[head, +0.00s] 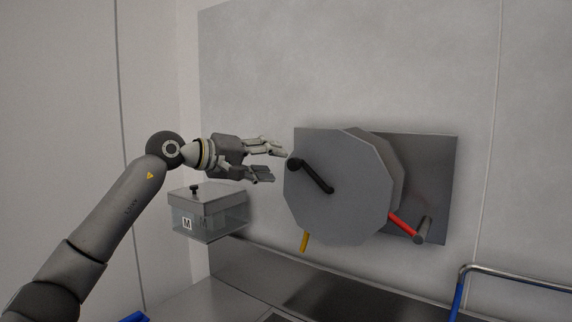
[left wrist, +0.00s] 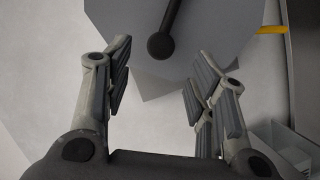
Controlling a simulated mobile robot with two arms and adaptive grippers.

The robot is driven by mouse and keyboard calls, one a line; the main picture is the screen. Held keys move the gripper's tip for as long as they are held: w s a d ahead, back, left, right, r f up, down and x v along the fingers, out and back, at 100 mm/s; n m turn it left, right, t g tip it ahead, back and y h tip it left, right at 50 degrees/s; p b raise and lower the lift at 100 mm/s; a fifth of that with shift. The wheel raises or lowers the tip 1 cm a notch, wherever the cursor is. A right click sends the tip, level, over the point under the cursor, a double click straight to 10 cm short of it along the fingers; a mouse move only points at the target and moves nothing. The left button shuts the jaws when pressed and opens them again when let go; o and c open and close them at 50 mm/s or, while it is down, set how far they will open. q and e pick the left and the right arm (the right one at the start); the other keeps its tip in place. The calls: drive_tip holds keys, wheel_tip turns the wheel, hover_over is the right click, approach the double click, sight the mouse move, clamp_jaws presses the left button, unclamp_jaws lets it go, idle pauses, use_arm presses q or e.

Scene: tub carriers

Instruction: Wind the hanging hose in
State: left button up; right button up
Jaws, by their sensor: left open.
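A grey hose reel (head: 340,195) with a many-sided disc is fixed to a plate (head: 440,165) on the wall. A black crank (head: 314,176) runs from the disc's middle up and left to a round knob (head: 294,164). A short yellow hose end (head: 305,241) hangs under the reel. A red lever (head: 403,224) sticks out at lower right. My left gripper (head: 275,164) is open and empty, just left of the knob. In the left wrist view the knob (left wrist: 160,46) is ahead of the spread fingers, apart from them. My right gripper is not in view.
A clear box with a grey lid (head: 207,198), marked M, stands below my left gripper. A dark counter (head: 340,295) runs under the reel. A blue and metal rail (head: 510,280) stands at lower right. The wall above is clear.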

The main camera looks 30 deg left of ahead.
use_arm(q)
drive_tip(key=shift+v, duration=2.25)
drive_tip(key=shift+d, duration=0.1)
drive_tip(key=n+t+h+b, duration=0.1)
drive_tip(key=n+t+b, duration=0.6)
drive_tip(key=n, duration=0.9)
approach(292, 164)
drive_tip(key=r+g, duration=0.1)
drive_tip(key=p+x, duration=0.4)
drive_tip(key=x, duration=0.5)
drive_tip(key=shift+w, duration=0.2)
drive_tip(key=shift+w+d, duration=0.2)
drive_tip(key=shift+w, duration=0.45)
